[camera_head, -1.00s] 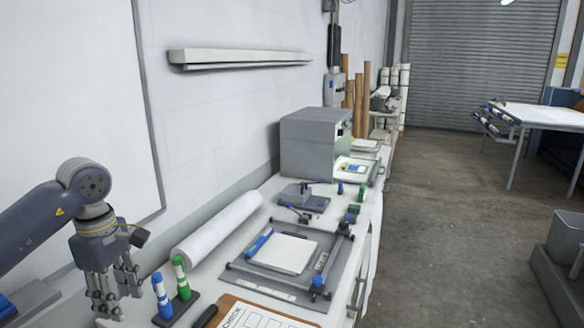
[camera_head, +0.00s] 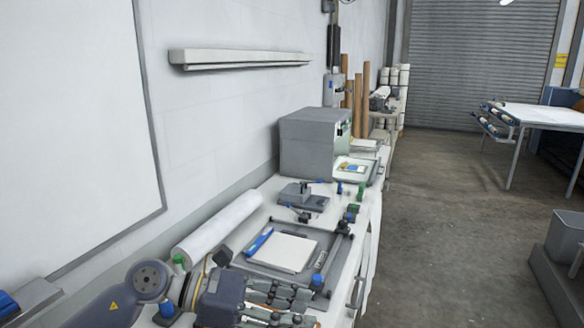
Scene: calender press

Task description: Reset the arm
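My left gripper (camera_head: 308,305) reaches in from the bottom left and lies low over the front of the bench, its fingers pointing right. The fingers appear spread apart, with nothing visible between them. The gripper hides the clipboard area and part of the marker stand. The tops of a green marker (camera_head: 179,261) and a blue marker (camera_head: 167,309) show beside my arm. The grey framed board with white paper (camera_head: 281,252) lies just beyond the fingers. My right gripper is not in view.
A white roll (camera_head: 218,224) lies along the wall side of the bench (camera_head: 243,233). A small grey press (camera_head: 302,197) and a grey box machine (camera_head: 314,144) stand farther back. A whiteboard (camera_head: 75,110) is on the left wall. The floor (camera_head: 440,230) to the right is mostly clear.

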